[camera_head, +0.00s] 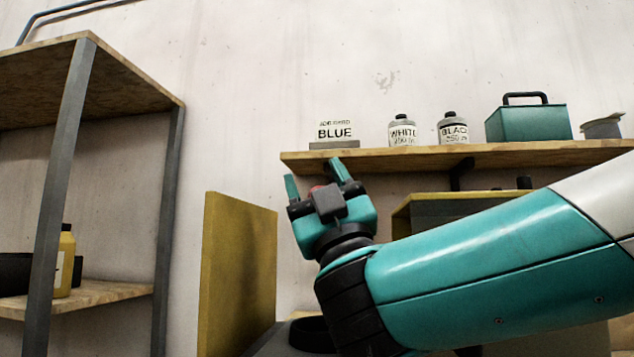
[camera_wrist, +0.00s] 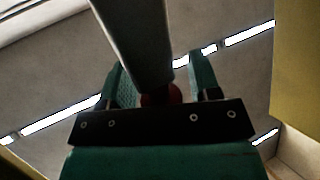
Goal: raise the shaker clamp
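My gripper (camera_head: 314,172) points upward in the head view, its two teal fingers spread apart. In the wrist view, my gripper (camera_wrist: 157,72) is also open, with a finger on each side of a red knob (camera_wrist: 160,95). A grey bar (camera_wrist: 132,38) runs from the top edge down to the knob and looks like the shaker clamp's lever. Gaps show on both sides of the knob, so the fingers do not appear to press on it. A bit of red (camera_head: 318,188) shows between the fingers in the head view. The rest of the clamp is hidden.
A yellow panel (camera_head: 237,275) stands close left of my gripper. A rack (camera_head: 70,150) stands farther left.

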